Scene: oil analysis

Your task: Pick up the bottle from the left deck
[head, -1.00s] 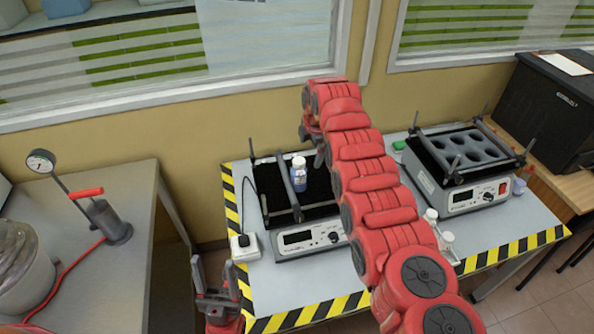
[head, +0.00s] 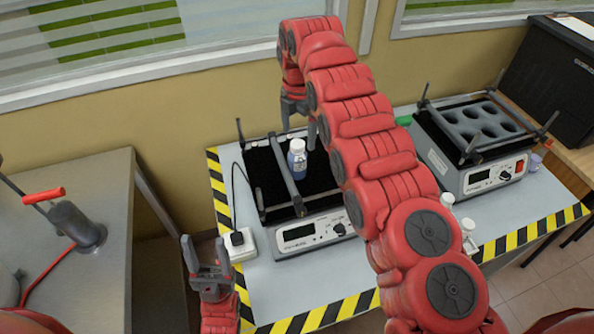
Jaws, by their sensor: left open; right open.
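A small bottle (head: 298,160) with a white cap and blue contents stands upright on the black deck of the left shaker (head: 268,208), close to a grey crossbar. My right gripper (head: 300,122) hangs from the long red arm just above and behind the bottle. Its fingers point down, are open and hold nothing; part of it is hidden by the arm. My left gripper (head: 204,255) is open and empty, pointing up at the table's front left corner, well apart from the bottle.
A second shaker (head: 470,150) with a holed top stands at the right of the table. Small white-capped bottles (head: 457,228) stand between the shakers, partly behind my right arm. A white power adapter (head: 238,245) sits left of the left shaker. A grey side table (head: 70,270) is at left.

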